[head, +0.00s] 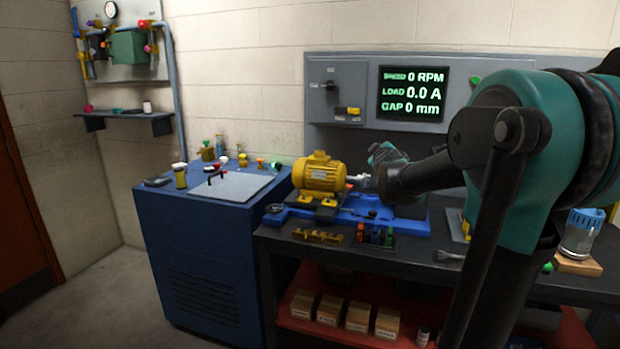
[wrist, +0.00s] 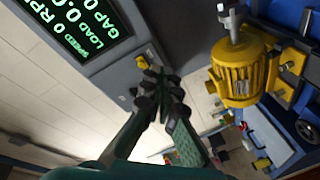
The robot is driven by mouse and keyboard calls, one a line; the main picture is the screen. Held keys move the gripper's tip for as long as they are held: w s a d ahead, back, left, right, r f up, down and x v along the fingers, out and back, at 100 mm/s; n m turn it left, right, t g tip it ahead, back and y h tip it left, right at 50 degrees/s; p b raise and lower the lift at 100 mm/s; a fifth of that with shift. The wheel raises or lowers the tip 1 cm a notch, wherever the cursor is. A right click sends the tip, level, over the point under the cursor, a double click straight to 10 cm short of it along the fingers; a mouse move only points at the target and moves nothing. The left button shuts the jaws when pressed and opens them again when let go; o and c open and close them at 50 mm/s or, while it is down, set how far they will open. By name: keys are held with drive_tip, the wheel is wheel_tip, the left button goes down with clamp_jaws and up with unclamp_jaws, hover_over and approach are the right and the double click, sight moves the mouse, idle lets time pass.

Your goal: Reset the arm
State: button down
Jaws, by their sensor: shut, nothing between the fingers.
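My gripper (wrist: 163,85) shows in the wrist view with its two dark fingers brought together at the tips and nothing between them. The teal and black arm (head: 540,130) is mine; it reaches in from the right of the head view over the workbench. It hides part of the bench and panel, and the fingers cannot be made out clearly there. A yellow motor (head: 320,174) sits on a blue fixture (head: 385,218). In the wrist view the motor (wrist: 243,78) is to the right of the fingers, apart from them.
A display panel (head: 412,93) stands behind the bench, reading 0 RPM, 0.0 A and 0 mm. A blue cabinet (head: 205,260) stands left of the dark bench (head: 340,246). Small boxes (head: 357,317) lie on the red lower shelf.

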drive_tip(key=s+a+f+m+g, duration=0.1)
drive_tip(key=s+f+m+g, duration=0.3)
drive_tip(key=s+f, duration=1.4)
drive_tip(key=s+a+f+m+g+y, duration=0.1)
drive_tip(key=s+f+m+g, duration=0.4)
drive_tip(key=s+f, duration=1.3)
drive_tip(key=s+a+g, duration=0.1)
drive_tip(key=s+g, duration=0.2)
drive_tip(key=g, duration=0.1)
drive_tip(key=shift+a, duration=0.2)
